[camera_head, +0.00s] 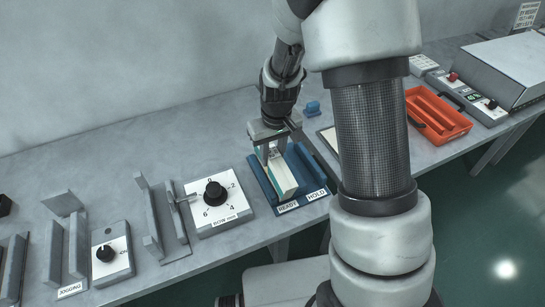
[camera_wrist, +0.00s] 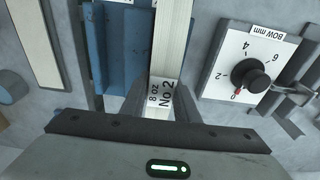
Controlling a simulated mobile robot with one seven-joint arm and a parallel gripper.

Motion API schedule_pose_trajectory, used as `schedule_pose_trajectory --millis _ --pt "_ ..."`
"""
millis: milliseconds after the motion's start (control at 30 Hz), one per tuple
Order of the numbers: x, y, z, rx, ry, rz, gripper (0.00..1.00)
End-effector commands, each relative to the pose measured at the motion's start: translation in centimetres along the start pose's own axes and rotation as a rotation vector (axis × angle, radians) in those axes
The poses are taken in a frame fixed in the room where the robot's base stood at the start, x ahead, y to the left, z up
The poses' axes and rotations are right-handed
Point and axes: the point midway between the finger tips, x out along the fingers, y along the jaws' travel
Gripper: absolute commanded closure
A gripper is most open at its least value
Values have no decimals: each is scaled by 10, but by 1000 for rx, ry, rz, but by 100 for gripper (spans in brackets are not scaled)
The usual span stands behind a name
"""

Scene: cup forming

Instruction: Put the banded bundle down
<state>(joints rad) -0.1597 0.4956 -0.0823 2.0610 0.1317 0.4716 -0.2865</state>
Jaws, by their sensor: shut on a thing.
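The banded bundle (camera_wrist: 168,52) is a long pale stack with a white band marked "8 OZ No 2" in the wrist view. My gripper (camera_wrist: 162,108) is shut on it at the band. In the head view my gripper (camera_head: 270,150) holds the bundle (camera_head: 282,178) over the left, READY side of a blue tray (camera_head: 313,168). The tray's front labels read READY and HOLD. The bundle lies lengthwise along the READY lane; I cannot tell whether it touches the tray floor. The HOLD lane to its right looks empty.
A white BOW mm dial box (camera_head: 232,217) stands close to the tray's left, with grey upright fixtures (camera_head: 160,217) further left. An orange tray (camera_head: 436,115) sits to the right beyond my arm. A small blue object (camera_head: 312,108) lies behind the blue tray.

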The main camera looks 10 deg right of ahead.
Motion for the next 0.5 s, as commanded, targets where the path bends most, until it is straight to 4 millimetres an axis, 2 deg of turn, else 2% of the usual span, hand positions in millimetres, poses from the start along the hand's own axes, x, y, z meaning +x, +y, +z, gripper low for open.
schedule_pose_trajectory --millis 67,433,467,500 --pt "8 0 1 1 1 0 100" --pt "13 0 0 0 3 0 100" --pt "12 0 1 0 1 0 69" --pt "12 0 1 0 1 0 62"
